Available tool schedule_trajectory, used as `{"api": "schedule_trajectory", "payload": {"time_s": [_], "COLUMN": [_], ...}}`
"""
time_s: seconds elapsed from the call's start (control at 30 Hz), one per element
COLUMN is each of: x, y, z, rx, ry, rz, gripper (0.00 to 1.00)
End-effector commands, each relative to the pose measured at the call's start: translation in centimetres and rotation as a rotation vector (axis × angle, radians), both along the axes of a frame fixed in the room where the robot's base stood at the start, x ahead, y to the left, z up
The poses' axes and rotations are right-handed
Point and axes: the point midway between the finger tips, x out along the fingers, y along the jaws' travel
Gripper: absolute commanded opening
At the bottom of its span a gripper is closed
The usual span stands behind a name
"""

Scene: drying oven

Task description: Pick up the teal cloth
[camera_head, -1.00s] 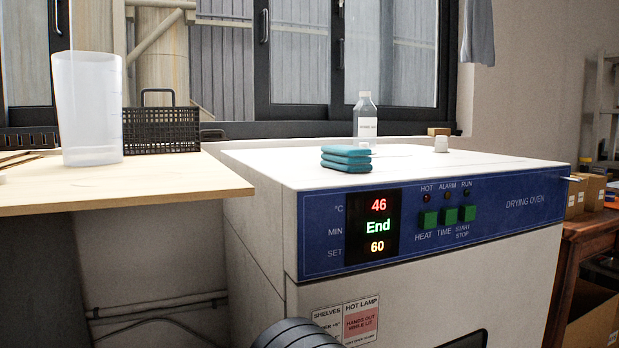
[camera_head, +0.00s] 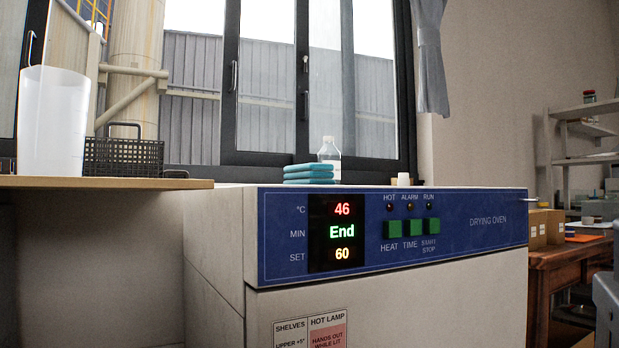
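The oven's display reads 46, End and 60. My gripper is not in view.
A clear bottle (camera_head: 330,154) stands behind the cloth, and a small white cup (camera_head: 403,180) stands to its right. A wooden bench (camera_head: 100,183) at left holds a translucent beaker (camera_head: 53,122) and a black wire basket (camera_head: 123,157). A wooden table (camera_head: 565,258) with boxes is at right.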

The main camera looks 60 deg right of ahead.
Motion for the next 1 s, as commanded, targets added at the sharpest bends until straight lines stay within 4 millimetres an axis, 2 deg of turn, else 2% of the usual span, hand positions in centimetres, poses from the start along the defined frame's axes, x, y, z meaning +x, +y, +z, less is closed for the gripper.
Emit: {"api": "schedule_trajectory", "payload": {"time_s": [0.23,0.3,1.0], "x": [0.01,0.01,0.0], "y": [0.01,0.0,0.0], "z": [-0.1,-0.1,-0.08], "rx": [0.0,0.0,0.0], "ry": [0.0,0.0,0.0], "rz": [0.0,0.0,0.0], "gripper": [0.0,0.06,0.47]}}
